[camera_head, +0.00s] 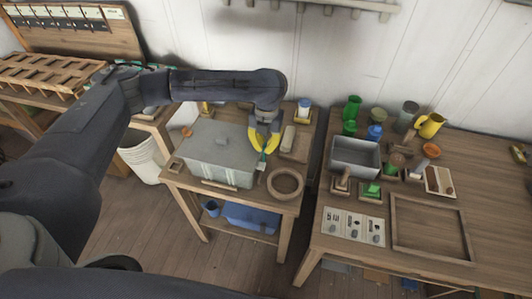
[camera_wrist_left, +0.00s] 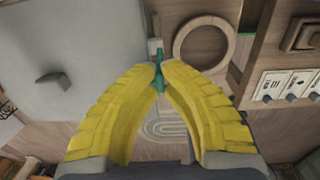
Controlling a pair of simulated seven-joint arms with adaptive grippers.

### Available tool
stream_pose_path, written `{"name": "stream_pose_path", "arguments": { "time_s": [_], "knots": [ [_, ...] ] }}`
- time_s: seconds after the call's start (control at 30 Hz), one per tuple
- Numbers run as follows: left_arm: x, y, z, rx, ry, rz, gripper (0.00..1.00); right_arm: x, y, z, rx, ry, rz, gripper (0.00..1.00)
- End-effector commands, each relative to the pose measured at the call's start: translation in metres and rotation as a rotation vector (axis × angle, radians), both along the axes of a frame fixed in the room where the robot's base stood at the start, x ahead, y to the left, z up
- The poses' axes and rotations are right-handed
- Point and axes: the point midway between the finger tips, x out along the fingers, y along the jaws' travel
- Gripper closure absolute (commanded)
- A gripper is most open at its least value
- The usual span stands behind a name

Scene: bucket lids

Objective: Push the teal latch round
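The teal latch (camera_head: 262,164) is a small upright piece at the right edge of the grey lidded box (camera_head: 212,152) on the left table. In the left wrist view the teal latch (camera_wrist_left: 159,80) shows between the yellow fingertips, beside a small pale block. The grey lid (camera_wrist_left: 75,45) fills the left of that view. My left gripper (camera_head: 264,148) reaches down over the box's right side, its tips drawn together with the latch in the narrow gap. The fingers hide part of the latch. My right gripper is not in view.
A round wooden ring (camera_head: 285,184) lies just right of the latch. A wooden block (camera_head: 294,140) and a white jar with a blue lid (camera_head: 303,111) stand behind it. The right table holds a grey tray (camera_head: 355,157), cups and an empty wooden frame (camera_head: 430,228).

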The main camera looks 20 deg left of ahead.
Motion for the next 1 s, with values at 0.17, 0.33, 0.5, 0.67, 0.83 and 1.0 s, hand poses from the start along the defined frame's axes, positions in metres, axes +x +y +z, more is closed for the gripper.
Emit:
{"name": "stream_pose_path", "arguments": {
  "time_s": [0.17, 0.33, 0.5, 0.67, 0.83, 1.0],
  "knots": [
    [0.0, 0.0, 0.0, 0.0, 0.001, 0.0, 0.77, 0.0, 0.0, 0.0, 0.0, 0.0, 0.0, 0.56],
    [0.0, 0.0, 0.0, 0.001, 0.001, 0.0, 0.62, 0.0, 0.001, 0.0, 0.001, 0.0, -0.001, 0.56],
    [0.0, -0.001, 0.0, 0.001, 0.001, 0.0, 0.62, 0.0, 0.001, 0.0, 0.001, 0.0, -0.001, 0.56],
    [0.0, -0.001, 0.007, 0.0, 0.0, 0.0, 0.62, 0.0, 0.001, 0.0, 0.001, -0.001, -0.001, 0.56],
    [0.0, -0.002, 0.021, 0.001, -0.001, -0.001, 0.62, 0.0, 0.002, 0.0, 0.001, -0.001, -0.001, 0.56],
    [0.0, -0.002, 0.035, 0.001, -0.001, 0.0, 0.62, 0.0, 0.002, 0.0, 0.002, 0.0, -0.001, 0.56]
  ]
}}
